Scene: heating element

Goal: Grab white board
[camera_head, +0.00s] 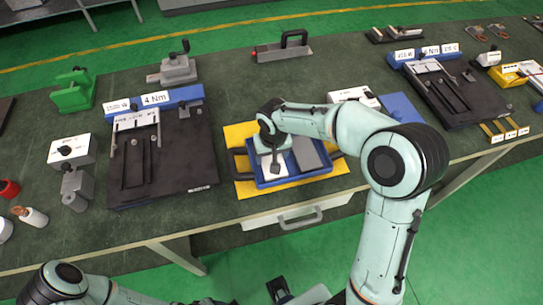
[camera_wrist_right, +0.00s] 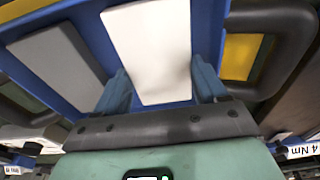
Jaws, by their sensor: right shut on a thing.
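The white board (camera_wrist_right: 150,50) fills the middle of the right wrist view, between the blue fingers of my right gripper (camera_wrist_right: 162,92). The gripper is shut on the board. In the head view the white board (camera_head: 281,166) shows in the blue tray (camera_head: 262,183), partly hidden under my right gripper (camera_head: 276,165). A grey board (camera_head: 307,156) lies beside it in the same tray, and this grey board also shows in the right wrist view (camera_wrist_right: 55,65). I cannot tell whether the white board is lifted.
The blue tray sits on a yellow mat (camera_head: 244,134) near the table's front edge, with dark handles at its sides. Black fixture plates stand left (camera_head: 190,160) and right (camera_head: 470,95). A grey tool (camera_head: 280,52) lies behind. Bare table lies between the tray and that tool.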

